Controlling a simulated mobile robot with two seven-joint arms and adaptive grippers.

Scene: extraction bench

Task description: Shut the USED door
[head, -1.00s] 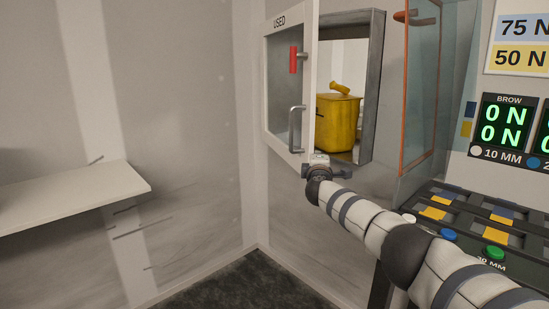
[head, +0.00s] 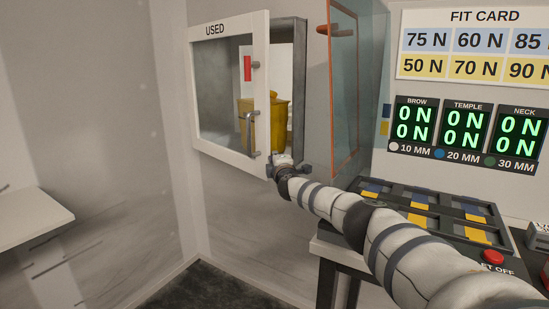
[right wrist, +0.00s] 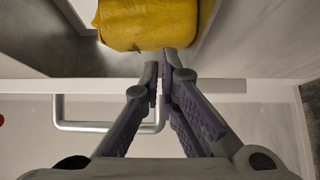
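The USED door (head: 262,110) is a white frame with a clear pane, marked USED at the top left. It stands partly open, hinged at its left, with a dark gap to the cabinet (head: 299,90) at its right. My right gripper (head: 283,160) is at the door's lower right corner. In the right wrist view my right gripper's fingers (right wrist: 164,72) are together, across the white door edge (right wrist: 225,86) and beside the handle (right wrist: 85,126). Contact is unclear. My left gripper is out of view.
A yellow container (head: 268,120) sits inside the cabinet, and shows in the wrist view (right wrist: 146,22). An orange-edged glass panel (head: 343,90) stands open to the right. A bench with dark trays (head: 425,205) is below it. A white shelf (head: 30,215) is at left.

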